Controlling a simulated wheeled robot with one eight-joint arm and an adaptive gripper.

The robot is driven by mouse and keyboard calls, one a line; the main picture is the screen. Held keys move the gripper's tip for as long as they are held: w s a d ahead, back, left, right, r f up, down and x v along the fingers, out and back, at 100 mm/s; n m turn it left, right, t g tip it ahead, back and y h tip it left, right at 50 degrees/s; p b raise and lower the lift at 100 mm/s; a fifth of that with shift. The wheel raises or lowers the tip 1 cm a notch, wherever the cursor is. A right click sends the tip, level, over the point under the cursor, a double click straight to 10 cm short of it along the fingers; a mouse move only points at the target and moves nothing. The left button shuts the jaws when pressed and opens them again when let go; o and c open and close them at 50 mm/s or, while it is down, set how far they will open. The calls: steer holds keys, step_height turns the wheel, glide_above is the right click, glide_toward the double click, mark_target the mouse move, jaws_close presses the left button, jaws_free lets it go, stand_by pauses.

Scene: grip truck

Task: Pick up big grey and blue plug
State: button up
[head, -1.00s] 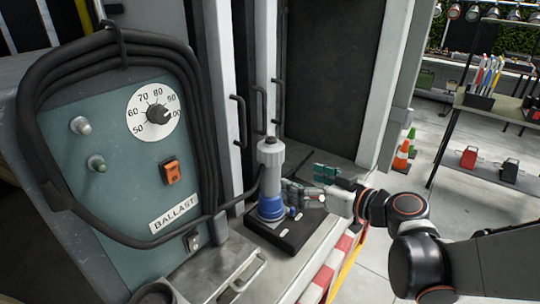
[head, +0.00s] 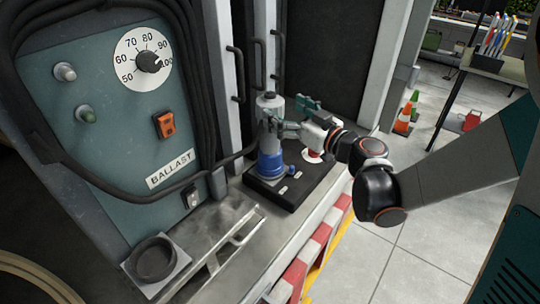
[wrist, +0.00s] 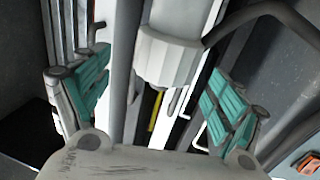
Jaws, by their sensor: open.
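The big grey and blue plug stands upright on a black base plate (head: 296,190). Its blue lower part (head: 270,166) faces me, and its grey upper part (head: 270,105) rises above. My gripper (head: 289,114) is open at the height of the grey part, coming from the right; one finger crosses in front of the plug. In the wrist view, the pale grey ribbed plug body (wrist: 168,58) lies between my two green-padded fingers (wrist: 158,90), with visible gaps on both sides. I cannot tell from the frames whether either finger touches it.
A teal ballast panel (head: 110,130) with a dial, draped with thick black cable, stands left. One cable runs to the plug. Vertical rails with handles (head: 237,72) stand close behind. A red and white object (head: 313,154) sits on the base plate. Red-white striped edging (head: 310,250) runs along the front.

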mark_target(270, 105)
steer(key=shift+s+a+b+x, duration=0.15)
steer(key=shift+b+x, duration=0.25)
steer(key=shift+x, duration=0.95)
steer(key=shift+s+a+b+x, duration=0.1)
steer(key=shift+b+x, duration=0.3)
steer(key=shift+x, duration=1)
jaws_close()
